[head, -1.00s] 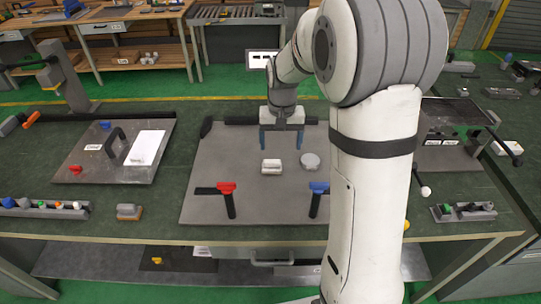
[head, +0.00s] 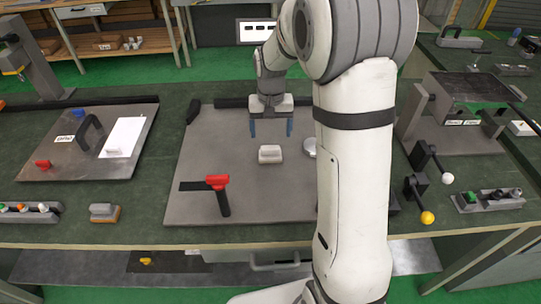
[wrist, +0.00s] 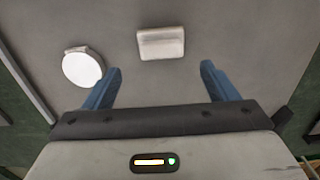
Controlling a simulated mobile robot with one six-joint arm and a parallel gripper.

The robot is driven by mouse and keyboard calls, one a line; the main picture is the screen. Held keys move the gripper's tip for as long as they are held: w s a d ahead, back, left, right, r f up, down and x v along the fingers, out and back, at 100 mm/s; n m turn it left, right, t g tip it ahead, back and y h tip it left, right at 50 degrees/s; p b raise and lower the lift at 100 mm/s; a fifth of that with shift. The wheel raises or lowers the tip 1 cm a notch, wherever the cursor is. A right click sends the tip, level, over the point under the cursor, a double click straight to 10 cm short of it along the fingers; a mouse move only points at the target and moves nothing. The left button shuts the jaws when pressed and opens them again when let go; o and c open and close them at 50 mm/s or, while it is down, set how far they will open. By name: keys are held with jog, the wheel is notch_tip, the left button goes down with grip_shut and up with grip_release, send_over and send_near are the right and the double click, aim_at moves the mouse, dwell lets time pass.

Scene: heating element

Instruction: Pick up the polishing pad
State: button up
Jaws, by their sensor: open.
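My gripper (head: 271,134) is open and empty, its two blue fingers pointing down above the grey plate. A small pale block (head: 270,154) lies on the plate, just in front of and below the fingers. A round pale disc (head: 310,147) lies to its right, partly hidden by my arm. In the wrist view, the block (wrist: 161,43) is centred between the fingertips' lines but beyond the fingertips (wrist: 161,68), not touched. The disc (wrist: 83,68) is outside the left finger. I cannot tell for sure which of these is the polishing pad.
A red-handled lever (head: 219,190) stands on the grey plate (head: 195,160) at front left. A grey block with an orange base (head: 104,213) lies near the front edge. A dark panel with a white sheet (head: 122,137) is at left; levers with white and yellow knobs (head: 427,217) at right.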

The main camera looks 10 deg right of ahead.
aim_at(270, 147)
notch_tip(270, 147, down, 7)
jog(key=shift+s+a+r+p, duration=0.1)
jog(key=shift+p, duration=0.5)
jog(key=shift+c, duration=0.6)
jog(key=c, duration=1)
jog(key=shift+o, duration=0.2)
notch_tip(270, 147, up, 10)
jog(key=b, duration=0.1)
jog(key=o, duration=0.5)
jog(key=shift+c, duration=0.2)
jog(key=c, duration=0.3)
